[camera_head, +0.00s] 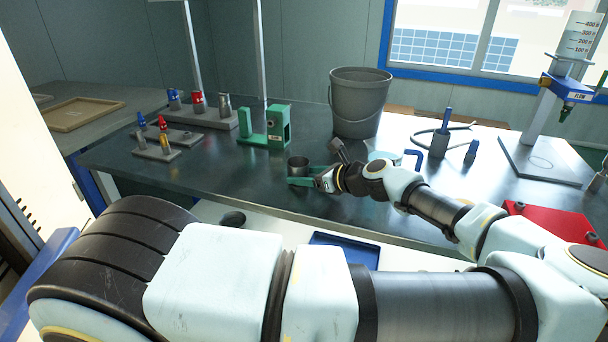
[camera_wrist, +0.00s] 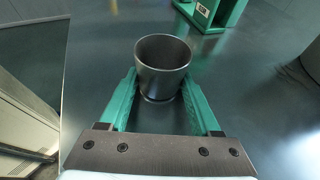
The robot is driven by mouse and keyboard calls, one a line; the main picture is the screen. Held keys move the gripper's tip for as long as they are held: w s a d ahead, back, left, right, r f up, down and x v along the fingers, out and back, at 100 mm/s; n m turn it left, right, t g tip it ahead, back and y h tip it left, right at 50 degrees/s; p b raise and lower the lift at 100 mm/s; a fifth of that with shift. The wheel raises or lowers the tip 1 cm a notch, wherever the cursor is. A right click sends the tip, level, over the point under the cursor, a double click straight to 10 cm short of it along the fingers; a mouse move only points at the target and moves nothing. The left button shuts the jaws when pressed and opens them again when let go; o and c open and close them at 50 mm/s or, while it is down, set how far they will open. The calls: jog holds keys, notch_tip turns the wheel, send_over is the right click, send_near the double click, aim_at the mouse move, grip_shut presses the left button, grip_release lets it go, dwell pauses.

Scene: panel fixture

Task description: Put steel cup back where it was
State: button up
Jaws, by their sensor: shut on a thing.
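The steel cup (camera_head: 298,166) is a small dark grey metal cup, upright, near the front edge of the dark table (camera_head: 240,186). In the wrist view the cup (camera_wrist: 163,62) sits between the green fingers of my gripper (camera_wrist: 160,90), near their tips. My gripper (camera_head: 308,177) is shut on the cup, one finger on each side. The cup's open top faces up and looks empty. A dark ring shows under its base, and I cannot tell whether the cup touches the table.
A green fixture (camera_head: 266,128) stands behind the cup. A grey bucket (camera_head: 358,102) is behind right. Blocks with red, blue and grey pegs (camera_head: 198,110) are at back left. A blue-handled piece (camera_head: 440,138) and a flow stand (camera_head: 545,150) are right. The table left of the cup is clear.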

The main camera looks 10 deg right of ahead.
jog(key=shift+f, duration=0.15)
jog(key=o, duration=1.5)
jog(key=shift+c, duration=0.2)
jog(key=b+v, duration=0.1)
jog(key=v, duration=1.1)
jog(key=shift+b, duration=0.35)
